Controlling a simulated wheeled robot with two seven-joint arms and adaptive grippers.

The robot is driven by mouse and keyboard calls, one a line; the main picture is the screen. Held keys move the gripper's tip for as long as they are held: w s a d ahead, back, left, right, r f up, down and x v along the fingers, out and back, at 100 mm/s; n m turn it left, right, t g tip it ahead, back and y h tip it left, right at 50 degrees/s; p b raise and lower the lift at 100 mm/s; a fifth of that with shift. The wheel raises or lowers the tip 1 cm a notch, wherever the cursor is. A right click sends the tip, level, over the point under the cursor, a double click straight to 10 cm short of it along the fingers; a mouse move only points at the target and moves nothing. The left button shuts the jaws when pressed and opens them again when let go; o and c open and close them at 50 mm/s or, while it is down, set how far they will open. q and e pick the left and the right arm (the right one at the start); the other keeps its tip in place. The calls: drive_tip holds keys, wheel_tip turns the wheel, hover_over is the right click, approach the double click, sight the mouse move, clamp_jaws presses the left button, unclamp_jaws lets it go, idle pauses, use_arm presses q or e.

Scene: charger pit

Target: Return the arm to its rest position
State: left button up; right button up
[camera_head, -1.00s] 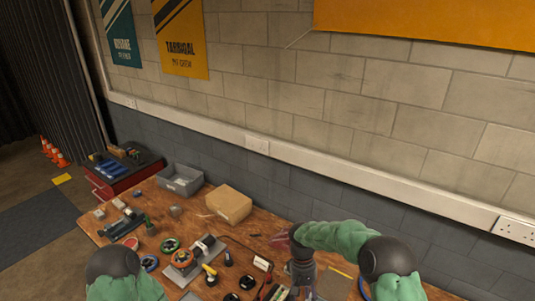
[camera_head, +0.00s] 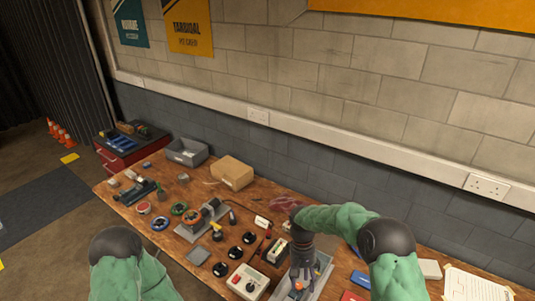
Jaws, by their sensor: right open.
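My right arm, with a green sleeve and dark joints, comes in from the lower right in the head view and reaches over the wooden workbench (camera_head: 190,246). My right gripper (camera_head: 297,284) points down at the bench's front edge, over a grey tray (camera_head: 322,268). Its fingers are small in the picture, but it looks open. An orange and dark part shows at its tip; I cannot tell what it is. My left arm shows only as a green sleeve and dark joint at the lower left. My left gripper is out of view.
A white box with a red button (camera_head: 247,281), several black round pieces and a clamped device (camera_head: 203,221) lie left of my right gripper. A cardboard box (camera_head: 232,172) and grey bin (camera_head: 185,152) stand at the back. Paper (camera_head: 470,284) lies right. A wall runs behind.

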drive_tip(key=s+a+f+m+t+y, duration=0.1)
drive_tip(key=s+f+y, duration=0.1)
drive_tip(key=s+f, duration=0.4)
drive_tip(key=s+a+f+m+y, duration=0.1)
drive_tip(key=s+f+y, duration=0.15)
drive_tip(key=f, duration=0.45)
drive_tip(key=s+d+f+m+t, duration=0.1)
drive_tip(key=s+f+m+t, duration=0.1)
drive_tip(key=s, duration=0.5)
drive_tip(key=s+d+f+m+t, duration=0.1)
drive_tip(key=s+f+m, duration=0.15)
drive_tip(key=s, duration=0.55)
use_arm(q)
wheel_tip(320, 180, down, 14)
drive_tip(key=b, duration=1.3)
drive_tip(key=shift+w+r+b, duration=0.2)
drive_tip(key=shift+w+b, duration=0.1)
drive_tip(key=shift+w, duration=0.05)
use_arm(e)
wheel_tip(320, 180, down, 12)
drive_tip(key=w+a+n, duration=0.2)
drive_tip(key=shift+w+t, duration=0.15)
drive_tip(key=shift+t, duration=0.25)
